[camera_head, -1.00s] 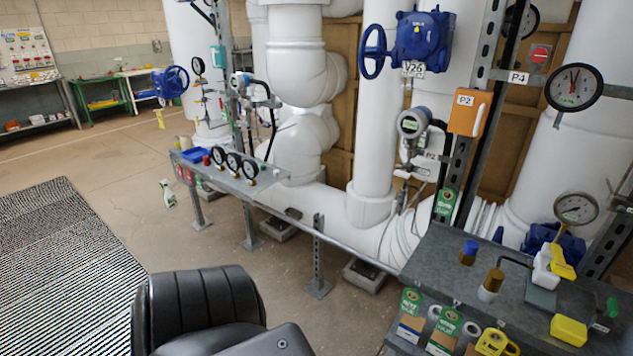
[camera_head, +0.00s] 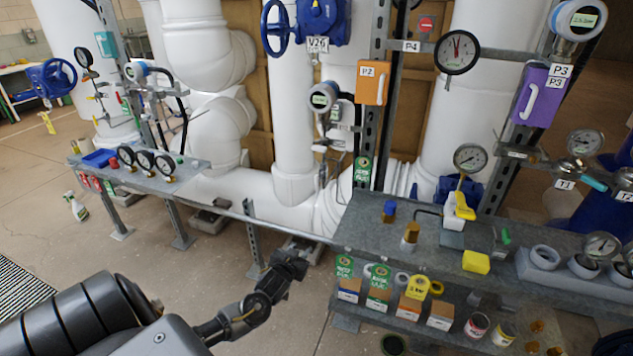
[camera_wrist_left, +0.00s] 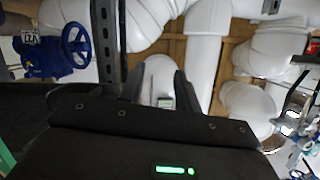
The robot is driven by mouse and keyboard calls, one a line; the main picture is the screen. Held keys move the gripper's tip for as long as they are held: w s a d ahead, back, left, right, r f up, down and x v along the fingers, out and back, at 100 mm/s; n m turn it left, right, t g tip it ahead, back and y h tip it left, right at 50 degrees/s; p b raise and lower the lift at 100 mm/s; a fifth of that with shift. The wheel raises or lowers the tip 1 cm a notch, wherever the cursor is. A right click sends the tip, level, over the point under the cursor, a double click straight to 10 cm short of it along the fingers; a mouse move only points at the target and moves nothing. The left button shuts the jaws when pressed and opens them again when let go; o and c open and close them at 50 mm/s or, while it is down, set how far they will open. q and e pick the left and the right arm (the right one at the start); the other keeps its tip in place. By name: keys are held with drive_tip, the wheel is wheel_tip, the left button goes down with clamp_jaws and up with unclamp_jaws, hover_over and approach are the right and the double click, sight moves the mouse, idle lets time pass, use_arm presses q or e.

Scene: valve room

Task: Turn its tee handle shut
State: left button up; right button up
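I cannot tell which handle is the tee handle meant. A teal handle (camera_head: 594,183) sits beside the T1 tag below a gauge at the right. A yellow handle (camera_head: 464,206) stands on the grey bench, and a small green handle (camera_head: 506,237) is to its right. My left gripper (camera_head: 290,264) is low in front of the pipes, left of the bench and apart from these handles. In the left wrist view its fingers (camera_wrist_left: 157,88) are spread, with nothing held between them. My right gripper is not in view.
The grey bench (camera_head: 375,235) holds bottles, a yellow block (camera_head: 476,261) and round fittings. Boxes and cans crowd its lower shelf. A blue valve (camera_head: 322,22) tagged V26, an orange P2 box (camera_head: 371,83) and a purple P3 box (camera_head: 538,95) stand behind.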

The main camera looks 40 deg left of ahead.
sight(316, 183)
use_arm(q)
wheel_tip(316, 183, up, 19)
drive_tip(key=w+n+t, duration=0.2)
drive_tip(key=w+t, duration=0.1)
drive_tip(key=t, duration=0.1)
drive_tip(key=shift+y, duration=0.3)
drive_tip(key=x, duration=0.3)
drive_tip(key=p+x, duration=0.1)
drive_tip(key=x, duration=0.5)
drive_tip(key=shift+w+a+f, duration=0.1)
drive_tip(key=shift+w+f, duration=0.2)
drive_tip(key=shift+w+a+p, duration=0.15)
drive_tip(key=shift+w+p, duration=0.15)
drive_tip(key=shift+w, duration=0.15)
clamp_jaws()
